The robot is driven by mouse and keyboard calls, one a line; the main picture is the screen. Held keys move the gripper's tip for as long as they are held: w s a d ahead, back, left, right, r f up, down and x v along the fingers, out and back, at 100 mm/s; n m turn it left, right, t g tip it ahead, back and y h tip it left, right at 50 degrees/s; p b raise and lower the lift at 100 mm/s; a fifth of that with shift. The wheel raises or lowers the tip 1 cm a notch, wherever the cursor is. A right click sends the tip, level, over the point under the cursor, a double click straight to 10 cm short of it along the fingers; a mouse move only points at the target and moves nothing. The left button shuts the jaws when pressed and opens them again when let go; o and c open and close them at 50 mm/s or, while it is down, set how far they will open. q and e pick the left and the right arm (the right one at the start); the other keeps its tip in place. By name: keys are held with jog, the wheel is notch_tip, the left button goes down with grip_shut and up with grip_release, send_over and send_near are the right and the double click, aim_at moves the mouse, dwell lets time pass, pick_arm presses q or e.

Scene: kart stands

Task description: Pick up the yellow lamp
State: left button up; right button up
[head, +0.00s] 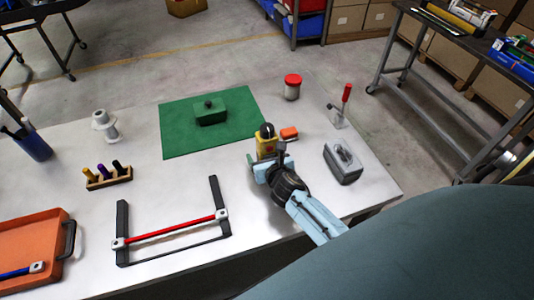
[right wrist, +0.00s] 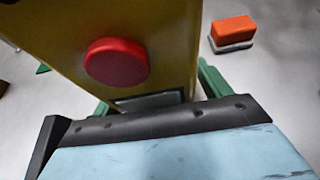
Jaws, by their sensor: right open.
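The yellow lamp (head: 266,150) stands upright on the white table, with a dark rounded top and a red spot on its front. In the right wrist view, its yellow body (right wrist: 165,45) with a round red button fills much of the upper left, very close. My right gripper (head: 268,164) is open at the lamp's near side, low against its body. In the right wrist view, green finger parts show at both sides of the lamp's lower body; whether they touch it I cannot tell. My left gripper is out of view.
An orange-and-grey block (head: 289,133) lies just right of the lamp; a grey box (head: 343,162) is farther right. A green mat (head: 180,127) lies behind left. A frame with a red bar (head: 170,232) stands front left.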

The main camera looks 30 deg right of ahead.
jog(key=shift+c, duration=0.2)
jog(key=c, duration=1.2)
jog(key=shift+c, duration=0.3)
jog(key=shift+r, duration=0.1)
